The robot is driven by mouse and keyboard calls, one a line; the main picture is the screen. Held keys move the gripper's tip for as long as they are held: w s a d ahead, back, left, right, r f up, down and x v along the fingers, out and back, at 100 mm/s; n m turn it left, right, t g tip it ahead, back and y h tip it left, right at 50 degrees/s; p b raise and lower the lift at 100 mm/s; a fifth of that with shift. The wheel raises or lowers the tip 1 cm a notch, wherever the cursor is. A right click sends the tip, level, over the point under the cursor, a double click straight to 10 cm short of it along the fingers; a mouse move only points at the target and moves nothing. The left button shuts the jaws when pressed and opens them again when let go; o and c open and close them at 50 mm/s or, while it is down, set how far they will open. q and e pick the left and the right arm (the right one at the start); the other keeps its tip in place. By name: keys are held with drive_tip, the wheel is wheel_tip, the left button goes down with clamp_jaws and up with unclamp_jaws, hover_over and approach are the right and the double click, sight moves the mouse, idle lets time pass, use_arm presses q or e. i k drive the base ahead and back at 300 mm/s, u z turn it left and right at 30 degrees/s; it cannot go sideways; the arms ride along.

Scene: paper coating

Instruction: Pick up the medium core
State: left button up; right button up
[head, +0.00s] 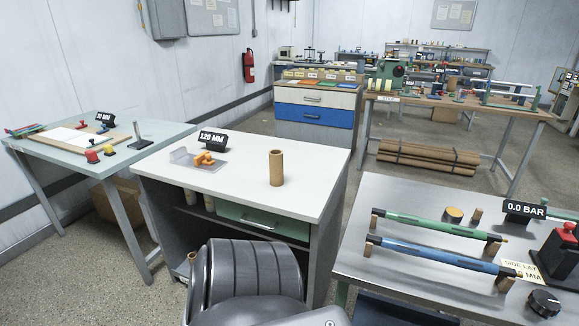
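A brown cardboard core (277,168) stands upright on the right part of the white-topped cabinet (240,165), open end up. Nothing touches it. No size label shows on it, so I cannot tell for sure that it is the medium one. Tops of other brown tubes (190,197) show on the shelf under the cabinet top, partly hidden. Neither of my grippers is in view.
An orange device (204,159) and a "120 MM" sign (213,138) sit left of the core. A steel table (400,272) with green and blue rollers stands at right. A pale green table (60,165) stands at left. The cabinet top around the core is clear.

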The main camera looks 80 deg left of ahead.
sight(276, 163)
drive_tip(key=u, duration=0.35)
drive_tip(key=i, duration=0.75)
drive_tip(key=u, duration=1.35)
drive_tip(key=i, duration=0.7)
drive_tip(key=u, duration=0.7)
